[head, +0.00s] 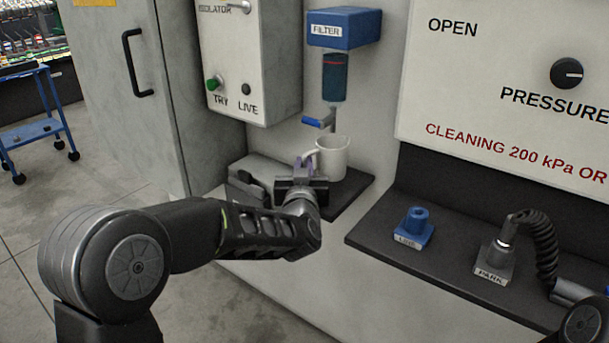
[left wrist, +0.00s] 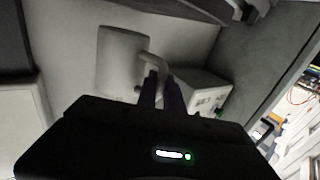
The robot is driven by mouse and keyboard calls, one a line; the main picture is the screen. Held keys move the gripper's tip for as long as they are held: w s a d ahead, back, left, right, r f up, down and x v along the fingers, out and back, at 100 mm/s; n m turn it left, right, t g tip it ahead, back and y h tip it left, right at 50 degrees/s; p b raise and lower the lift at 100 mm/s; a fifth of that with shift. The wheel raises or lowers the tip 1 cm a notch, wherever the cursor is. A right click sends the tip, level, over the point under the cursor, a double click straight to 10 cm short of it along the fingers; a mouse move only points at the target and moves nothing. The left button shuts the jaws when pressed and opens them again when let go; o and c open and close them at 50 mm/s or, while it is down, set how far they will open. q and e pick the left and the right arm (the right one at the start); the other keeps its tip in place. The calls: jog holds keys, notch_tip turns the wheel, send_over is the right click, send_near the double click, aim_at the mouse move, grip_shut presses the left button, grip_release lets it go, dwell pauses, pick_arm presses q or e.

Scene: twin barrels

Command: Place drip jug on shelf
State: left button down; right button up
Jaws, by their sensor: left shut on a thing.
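The drip jug (head: 334,158) is a pale grey cup-shaped jug, upright beneath the filter's spout. Its base is over or on the small dark shelf (head: 350,190); I cannot tell whether it touches. My left gripper (head: 303,168) is at the jug's left side and is shut on its handle. The left wrist view shows the jug (left wrist: 122,62) with its handle between the two dark fingertips (left wrist: 163,88). My right gripper is not in view.
The blue filter (head: 343,30) with a dark bowl and blue valve lever (head: 318,122) hangs just above the jug. The isolator box (head: 250,60) is to the left. A longer dark ledge (head: 450,265) at right carries a blue "LINE" fitting (head: 413,228) and a "PARK" block (head: 495,262) with a hose.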

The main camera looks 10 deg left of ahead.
pick_arm(q)
jog(key=shift+w+a, duration=0.1)
jog(key=shift+w, duration=0.15)
jog(key=shift+w, duration=0.15)
jog(key=shift+w+f, duration=0.2)
jog(key=shift+w, duration=0.1)
jog(key=shift+f, duration=1.55)
jog(key=shift+f+b, duration=0.15)
jog(key=shift+b, duration=0.2)
jog(key=c, duration=1.5)
grip_release()
